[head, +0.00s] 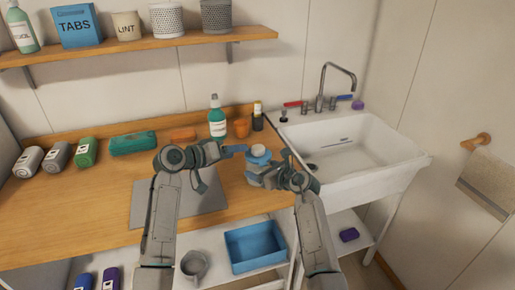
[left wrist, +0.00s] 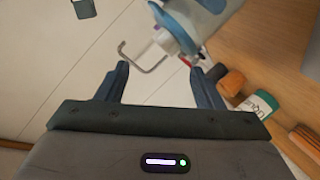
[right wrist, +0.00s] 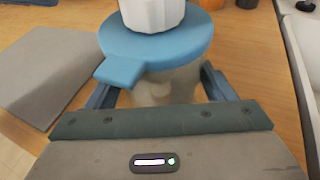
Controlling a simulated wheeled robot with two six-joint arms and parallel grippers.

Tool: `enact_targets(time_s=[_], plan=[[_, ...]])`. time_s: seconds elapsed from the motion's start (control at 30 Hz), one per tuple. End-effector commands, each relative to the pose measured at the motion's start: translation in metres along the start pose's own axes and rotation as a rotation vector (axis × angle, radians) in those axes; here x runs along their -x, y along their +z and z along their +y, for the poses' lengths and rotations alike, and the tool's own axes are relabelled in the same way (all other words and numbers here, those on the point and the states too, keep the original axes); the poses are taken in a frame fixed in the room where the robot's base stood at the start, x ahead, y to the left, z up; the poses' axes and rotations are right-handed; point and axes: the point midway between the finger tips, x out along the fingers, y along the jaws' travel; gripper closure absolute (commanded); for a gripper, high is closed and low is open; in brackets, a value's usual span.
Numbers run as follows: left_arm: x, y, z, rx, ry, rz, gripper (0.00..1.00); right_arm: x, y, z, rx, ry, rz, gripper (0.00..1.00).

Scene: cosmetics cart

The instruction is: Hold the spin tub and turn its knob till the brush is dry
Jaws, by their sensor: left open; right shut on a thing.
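The spin tub (head: 258,168) stands on the wooden counter near the sink, with a blue lid and a white knob (head: 261,150) on top. In the right wrist view its blue lid (right wrist: 155,48) has a tab sticking out toward me, and the white knob (right wrist: 152,12) is cut by the top edge. My right gripper (right wrist: 160,88) is shut around the clear body below the lid. My left gripper (head: 240,150) is open and empty, just left of the lid. In the left wrist view the tub (left wrist: 200,20) is beyond the fingers, at top right. I cannot make out a brush inside.
A green bottle (head: 217,122), an orange cup (head: 242,128) and a dark bottle (head: 258,117) stand behind the tub. The white sink (head: 350,150) is to the right. A grey mat (head: 150,205) lies under my left arm. A blue bin (head: 256,246) sits below.

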Motion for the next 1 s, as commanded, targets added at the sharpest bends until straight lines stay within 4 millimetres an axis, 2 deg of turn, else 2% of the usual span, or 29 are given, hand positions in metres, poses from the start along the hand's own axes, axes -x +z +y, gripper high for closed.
enact_targets(time_s=[0.1, 0.3, 0.43, 0.6, 0.77, 1.0], plan=[[0.004, -0.007, -0.001, -0.234, 0.0, -0.038, 0.39, 0.0, 0.0, 0.0, 0.0, 0.0, 0.0, 0.55], [0.01, -0.014, -0.001, -0.57, 0.016, -0.095, 0.39, 0.0, 0.0, 0.0, 0.0, 0.0, 0.0, 0.55], [0.012, -0.017, -0.001, -0.705, 0.026, -0.116, 0.39, 0.0, 0.0, 0.0, 0.0, 0.0, 0.0, 0.55], [0.011, -0.018, -0.001, -0.778, 0.034, -0.129, 0.39, 0.0, 0.0, 0.0, 0.0, 0.0, 0.0, 0.55], [-0.008, -0.015, -0.001, -0.782, 0.036, -0.129, 0.39, 0.0, 0.0, 0.0, 0.0, 0.0, 0.0, 0.55], [-0.056, -0.009, -0.001, -0.781, 0.037, -0.129, 0.39, 0.0, 0.0, 0.0, 0.0, 0.0, 0.0, 0.55]])
